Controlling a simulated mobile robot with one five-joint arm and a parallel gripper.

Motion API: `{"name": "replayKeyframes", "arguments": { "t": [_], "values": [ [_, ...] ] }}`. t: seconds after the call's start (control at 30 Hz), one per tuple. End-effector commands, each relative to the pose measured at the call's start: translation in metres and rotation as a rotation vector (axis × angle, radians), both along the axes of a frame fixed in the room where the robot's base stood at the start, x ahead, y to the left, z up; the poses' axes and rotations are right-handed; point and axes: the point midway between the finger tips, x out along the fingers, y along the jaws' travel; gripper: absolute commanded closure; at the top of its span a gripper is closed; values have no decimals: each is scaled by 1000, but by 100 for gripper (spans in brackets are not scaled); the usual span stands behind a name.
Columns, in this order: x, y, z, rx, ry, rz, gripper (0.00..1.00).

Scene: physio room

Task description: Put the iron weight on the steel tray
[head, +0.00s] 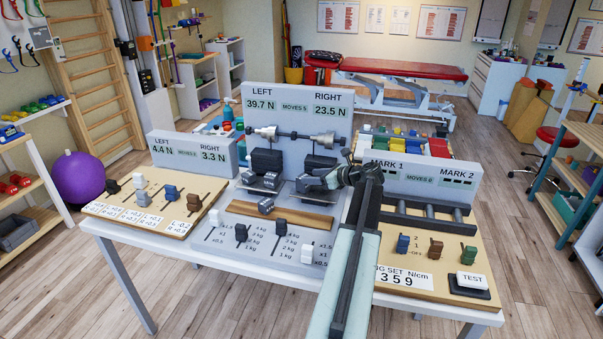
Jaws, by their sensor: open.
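Several small dark grey metal weights are on the central panel, and I cannot tell by look which one is the iron weight. One weight (266,206) sits at the wooden strip (300,219). Two more (270,180) lie close together on the left steel tray (258,189), below the LEFT display. My gripper and arm hide part of the right tray.
A balance bar with steel drums (265,132) stands behind the trays. Upright sliders (241,232) rise from the front of the central panel. Slider boards flank it, the right one with dark rails (425,222) and a TEST button (473,281). The table's front left edge is clear.

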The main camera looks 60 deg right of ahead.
Motion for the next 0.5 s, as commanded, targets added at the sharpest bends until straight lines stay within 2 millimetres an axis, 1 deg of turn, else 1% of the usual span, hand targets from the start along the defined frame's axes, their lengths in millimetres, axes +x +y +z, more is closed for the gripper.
{"name": "replayKeyframes", "arguments": {
  "t": [0.03,0.1,0.2,0.3,0.5],
  "values": [
    [-11,2,9,0,0,-2,49],
    [-22,3,13,1,0,-1,49],
    [-33,3,16,0,0,0,49],
    [-38,4,16,-1,0,1,49],
    [-38,4,16,0,0,2,49]
  ]
}}
